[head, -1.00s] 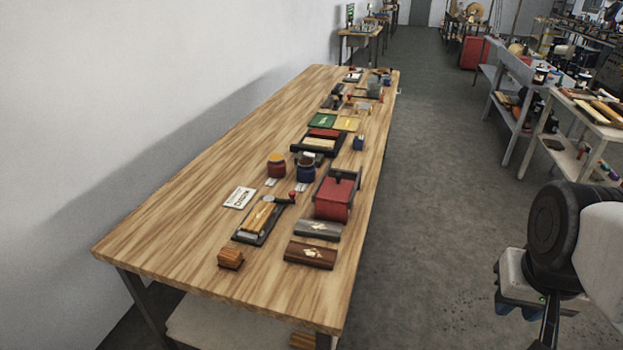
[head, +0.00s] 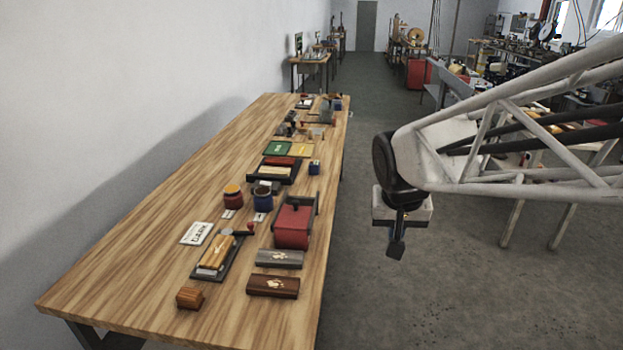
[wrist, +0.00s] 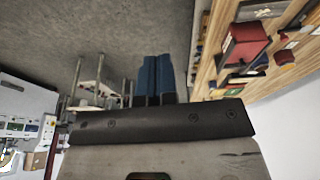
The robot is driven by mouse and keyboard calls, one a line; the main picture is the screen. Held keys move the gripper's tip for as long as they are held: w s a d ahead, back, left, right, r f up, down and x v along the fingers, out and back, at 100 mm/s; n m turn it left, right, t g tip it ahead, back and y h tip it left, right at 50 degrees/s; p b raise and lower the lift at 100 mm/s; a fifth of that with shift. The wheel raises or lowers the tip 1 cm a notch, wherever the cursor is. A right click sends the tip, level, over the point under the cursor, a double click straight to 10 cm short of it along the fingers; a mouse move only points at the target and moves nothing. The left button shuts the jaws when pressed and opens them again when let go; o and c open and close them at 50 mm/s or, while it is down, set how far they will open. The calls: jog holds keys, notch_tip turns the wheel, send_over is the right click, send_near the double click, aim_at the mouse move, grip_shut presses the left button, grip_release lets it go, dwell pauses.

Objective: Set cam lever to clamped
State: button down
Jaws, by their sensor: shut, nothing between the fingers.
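The cam lever (head: 238,233) is a dark bar with a red knob at its right end. It sits at the far end of a dark fixture (head: 233,262) that holds a light wooden block (head: 215,254), on the near part of the long table. The lever points to the right in the head view; I cannot tell from this whether it is clamped. My gripper (head: 396,250) hangs over the floor to the right of the table, well apart from the lever. Its blue fingers (wrist: 156,75) are together and empty in the wrist view.
A red box (head: 292,226) stands right of the lever, between it and my gripper. Dark plaques (head: 273,286) and a small wooden block (head: 189,298) lie nearer. The table's left side is clear.

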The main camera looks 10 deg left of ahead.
jog(key=w+a+f, duration=0.3)
jog(key=w+a, duration=0.4)
jog(key=a, duration=0.2)
jog(key=w+a+f, duration=0.2)
jog(key=w+a, duration=0.4)
jog(key=a, duration=0.4)
jog(key=w+a+f, duration=0.2)
jog(key=a+f, duration=0.2)
jog(key=a, duration=0.5)
jog(key=w+a+f+n+t+y, duration=0.1)
jog(key=a+f, duration=0.4)
jog(key=a, duration=0.5)
jog(key=shift+w+a+n, duration=0.15)
jog(key=shift+w+n, duration=0.15)
jog(key=shift+w, duration=0.6)
jog(key=x, duration=0.9)
jog(key=shift+w+f, duration=0.15)
jog(key=shift+f, duration=0.05)
jog(key=shift+w+f, duration=0.25)
jog(key=shift+w, duration=0.05)
jog(key=shift+w+a, duration=0.2)
jog(key=shift+w, duration=0.65)
jog(key=shift+w+a, duration=0.2)
jog(key=shift+w, duration=0.65)
